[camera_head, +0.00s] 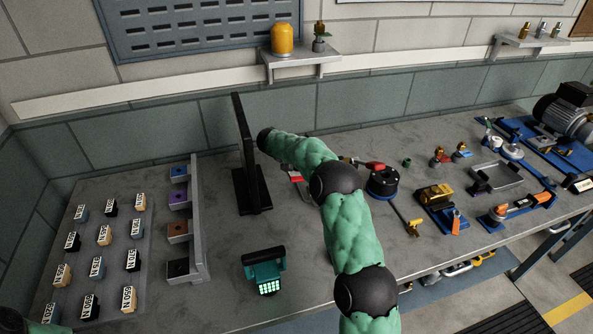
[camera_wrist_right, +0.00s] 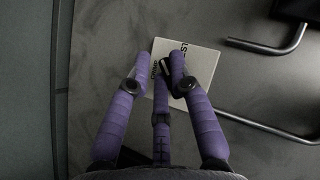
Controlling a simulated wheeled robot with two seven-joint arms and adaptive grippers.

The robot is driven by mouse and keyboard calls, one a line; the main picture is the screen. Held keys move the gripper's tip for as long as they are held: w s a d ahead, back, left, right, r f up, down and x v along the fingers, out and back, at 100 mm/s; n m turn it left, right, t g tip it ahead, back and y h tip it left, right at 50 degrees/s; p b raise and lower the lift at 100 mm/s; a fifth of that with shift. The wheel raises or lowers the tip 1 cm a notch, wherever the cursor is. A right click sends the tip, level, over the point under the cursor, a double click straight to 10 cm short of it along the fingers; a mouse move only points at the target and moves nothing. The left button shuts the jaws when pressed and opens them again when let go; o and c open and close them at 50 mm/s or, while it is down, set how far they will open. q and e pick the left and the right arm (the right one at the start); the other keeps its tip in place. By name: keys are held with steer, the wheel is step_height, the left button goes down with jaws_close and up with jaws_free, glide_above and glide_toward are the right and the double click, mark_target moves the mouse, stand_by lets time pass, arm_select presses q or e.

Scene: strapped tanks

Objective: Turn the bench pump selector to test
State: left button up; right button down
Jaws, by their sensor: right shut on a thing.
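In the right wrist view a pale square plate (camera_wrist_right: 198,54) with dark letters, partly covered, lies on a dark grey surface. My right gripper (camera_wrist_right: 167,68) has its purple fingers drawn together over this plate. It is shut on a small dark piece, apparently the selector knob, which is mostly hidden by the fingertips. Only "ST" reads clearly, so I cannot tell the selector's setting. In the head view my right arm reaches up and left across the bench, and its gripper is hidden. Only a bit of my left arm shows at the bottom left; its gripper is out of view.
A dark upright panel (camera_head: 244,150) on a stand is close by my right arm. A teal keypad device (camera_head: 265,270) stands in front. Dark bent bars (camera_wrist_right: 270,48) lie right of the plate. Labelled blocks (camera_head: 104,236) fill the left; tools and a motor (camera_head: 563,110) crowd the right.

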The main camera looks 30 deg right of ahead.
steer(key=shift+s+d+r+m+g+h+p, duration=0.1)
steer(key=shift+d+m+g+h+p, duration=0.1)
steer(key=shift+m+g+p, duration=0.45)
steer(key=shift+s+d+m+g+h+p, duration=0.1)
steer(key=shift+d+m+g+h+p, duration=0.15)
steer(key=shift+m+p, duration=0.75)
steer(key=shift+a+n, duration=0.1)
steer(key=shift+n, duration=0.15)
steer(key=c, duration=1.4)
jaws_free()
steer(key=shift+o, duration=0.9)
steer(key=shift+s, duration=0.1)
steer(key=shift+f, duration=0.25)
steer(key=shift+a, duration=0.1)
